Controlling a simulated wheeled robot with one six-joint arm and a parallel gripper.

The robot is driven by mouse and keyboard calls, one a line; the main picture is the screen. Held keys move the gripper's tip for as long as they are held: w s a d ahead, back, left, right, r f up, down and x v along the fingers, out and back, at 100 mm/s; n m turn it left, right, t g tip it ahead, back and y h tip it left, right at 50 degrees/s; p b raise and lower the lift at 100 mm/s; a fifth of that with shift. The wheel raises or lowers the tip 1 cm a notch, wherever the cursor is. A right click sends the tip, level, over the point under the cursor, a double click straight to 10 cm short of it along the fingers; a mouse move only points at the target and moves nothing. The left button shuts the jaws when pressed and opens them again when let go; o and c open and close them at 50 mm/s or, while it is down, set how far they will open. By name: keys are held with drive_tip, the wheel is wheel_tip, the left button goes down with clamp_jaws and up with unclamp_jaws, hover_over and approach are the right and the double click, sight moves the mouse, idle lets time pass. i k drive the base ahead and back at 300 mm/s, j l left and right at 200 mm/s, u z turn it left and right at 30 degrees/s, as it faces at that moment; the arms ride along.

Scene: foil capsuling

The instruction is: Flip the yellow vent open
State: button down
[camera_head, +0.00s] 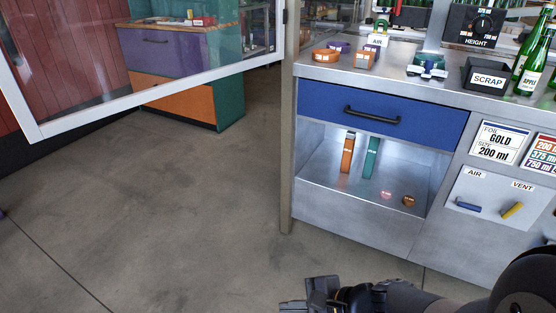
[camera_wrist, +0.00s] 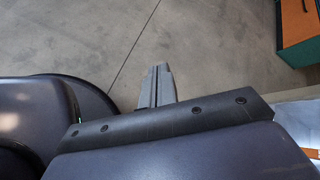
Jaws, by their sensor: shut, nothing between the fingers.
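The yellow vent lever (camera_head: 512,210) is on the metal panel at the lower right of the head view, under the label VENT (camera_head: 522,186). It slants, with one end up to the right. My gripper (camera_head: 322,288) is low in the head view, out over the floor, well left of and apart from the lever. In the wrist view my gripper (camera_wrist: 157,85) has its fingers together with nothing between them, pointing at bare floor. The vent lever is not in the wrist view.
A blue AIR lever (camera_head: 467,206) sits just left of the vent lever. A white-framed glass pane (camera_head: 150,105) stands at upper left. The floor (camera_head: 170,210) in front is clear.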

sight(505, 214)
drive_tip(key=k, duration=0.2)
drive_tip(key=i+l, duration=0.1)
drive_tip(key=l, duration=1.1)
drive_tip(key=i+l+u, duration=0.1)
drive_tip(key=l, duration=0.5)
